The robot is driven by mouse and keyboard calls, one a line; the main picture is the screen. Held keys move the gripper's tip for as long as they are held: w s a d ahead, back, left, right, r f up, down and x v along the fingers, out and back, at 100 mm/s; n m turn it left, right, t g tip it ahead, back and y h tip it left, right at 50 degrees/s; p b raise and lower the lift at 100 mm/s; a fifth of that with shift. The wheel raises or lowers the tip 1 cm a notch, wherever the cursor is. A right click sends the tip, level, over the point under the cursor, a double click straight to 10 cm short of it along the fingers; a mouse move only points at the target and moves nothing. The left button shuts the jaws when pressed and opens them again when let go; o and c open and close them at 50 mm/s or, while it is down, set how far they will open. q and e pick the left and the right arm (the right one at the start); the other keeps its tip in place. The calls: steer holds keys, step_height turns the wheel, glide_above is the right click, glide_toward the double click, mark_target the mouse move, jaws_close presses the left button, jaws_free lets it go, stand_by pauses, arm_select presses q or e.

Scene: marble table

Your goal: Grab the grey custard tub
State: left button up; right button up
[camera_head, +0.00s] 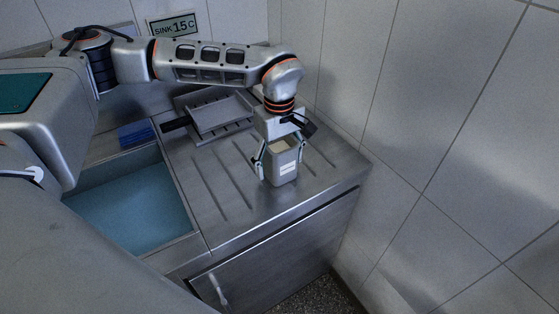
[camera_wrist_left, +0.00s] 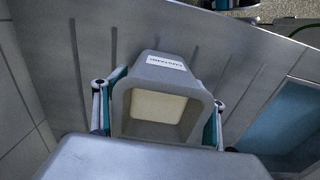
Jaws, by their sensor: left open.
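The grey custard tub (camera_head: 284,168) stands upright on the steel draining board, with a white label on its side and pale yellow contents. It also shows in the left wrist view (camera_wrist_left: 164,75), its open top facing the camera. My left gripper (camera_head: 277,170) points down over the tub, with its fingers apart on either side of it. In the left wrist view the fingers (camera_wrist_left: 158,120) flank the tub's left and right walls. I cannot tell whether they touch it. My right gripper is not in view.
A sink basin with blue water (camera_head: 130,208) lies left of the draining board (camera_head: 225,190). A grey tray or rack (camera_head: 222,115) and a blue sponge-like block (camera_head: 138,132) sit behind. A tiled wall (camera_head: 440,120) stands at right. The board's front edge is close to the tub.

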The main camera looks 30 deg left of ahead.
arm_select(q)
steer(key=shift+f, duration=0.6)
steer(key=c, duration=1.4)
steer(key=shift+c, duration=0.2)
steer(key=shift+r, duration=0.15)
